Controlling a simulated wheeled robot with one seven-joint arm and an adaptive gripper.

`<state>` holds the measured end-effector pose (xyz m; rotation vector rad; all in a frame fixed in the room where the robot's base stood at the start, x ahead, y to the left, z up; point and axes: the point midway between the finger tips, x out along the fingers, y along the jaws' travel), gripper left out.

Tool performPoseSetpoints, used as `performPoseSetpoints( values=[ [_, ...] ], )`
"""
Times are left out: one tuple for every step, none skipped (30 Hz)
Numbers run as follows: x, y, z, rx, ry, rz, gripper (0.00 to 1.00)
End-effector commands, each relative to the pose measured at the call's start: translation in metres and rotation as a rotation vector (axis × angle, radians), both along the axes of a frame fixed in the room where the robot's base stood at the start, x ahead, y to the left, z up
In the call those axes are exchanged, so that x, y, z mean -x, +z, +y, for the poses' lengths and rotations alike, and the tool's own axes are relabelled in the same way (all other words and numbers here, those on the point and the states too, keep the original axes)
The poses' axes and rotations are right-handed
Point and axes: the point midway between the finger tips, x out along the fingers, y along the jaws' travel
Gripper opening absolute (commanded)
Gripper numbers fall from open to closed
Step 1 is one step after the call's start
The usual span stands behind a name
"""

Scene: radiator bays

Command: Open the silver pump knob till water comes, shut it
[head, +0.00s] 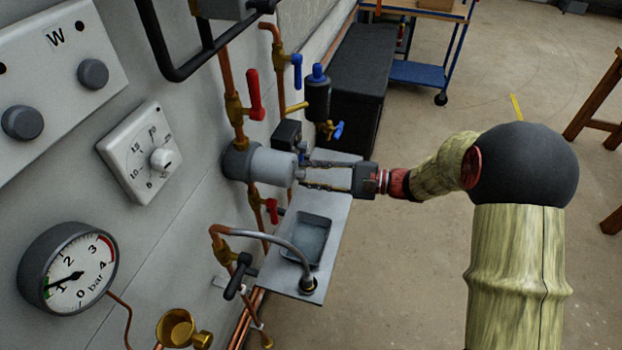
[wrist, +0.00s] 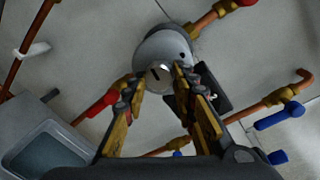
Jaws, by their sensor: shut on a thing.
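The pump is a grey cylinder (head: 272,164) with a dark collar, set in a copper pipe on the wall panel. The silver knob (wrist: 159,77) is a small round piece with a dark slot, at the centre of the pump's end face in the wrist view. My gripper (head: 304,176) comes from the right, with one finger above and one below the knob. In the wrist view my gripper (wrist: 157,80) has its fingertips on either side of the knob, shut on it. No water shows at the knob. The fingers hide part of its rim in the head view.
A tray (head: 323,238) on a grey shelf (head: 338,205) stands below the pump, with a grey hose beside it. Red valve handles (head: 254,95) and blue ones (head: 297,72) are close by. A gauge (head: 68,268) is at lower left.

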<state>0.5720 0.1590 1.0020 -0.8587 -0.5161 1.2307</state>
Motion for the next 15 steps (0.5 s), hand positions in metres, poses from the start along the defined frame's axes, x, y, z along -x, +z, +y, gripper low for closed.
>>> performPoseSetpoints(
  values=[
    [-0.0002, -0.0023, -0.0002, 0.011, -0.002, -0.028, 0.02],
    [-0.0001, -0.0021, -0.0002, 0.016, -0.002, -0.044, 0.02],
    [-0.0001, -0.0017, -0.0001, 0.024, -0.001, -0.064, 0.02],
    [0.0000, -0.0014, -0.0002, 0.028, -0.002, -0.078, 0.02],
    [0.0001, -0.0014, 0.0000, 0.033, -0.001, -0.091, 0.02],
    [0.0001, -0.0013, -0.0001, 0.038, -0.001, -0.106, 0.02],
    [0.0002, -0.0012, -0.0001, 0.042, -0.001, -0.116, 0.02],
    [0.0003, -0.0010, 0.0000, 0.045, -0.001, -0.125, 0.02],
    [0.0003, -0.0008, 0.0000, 0.050, -0.001, -0.136, 0.02],
    [0.0003, -0.0006, 0.0000, 0.052, 0.000, -0.143, 0.02],
    [0.0004, -0.0003, 0.0001, 0.054, 0.000, -0.150, 0.02],
    [0.0004, -0.0002, 0.0000, 0.057, 0.000, -0.156, 0.02],
    [0.0004, -0.0001, 0.0000, 0.059, -0.001, -0.161, 0.02],
    [0.0004, -0.0001, 0.0000, 0.060, 0.000, -0.165, 0.02],
    [0.0004, 0.0001, 0.0000, 0.062, -0.001, -0.168, 0.02]
  ],
)
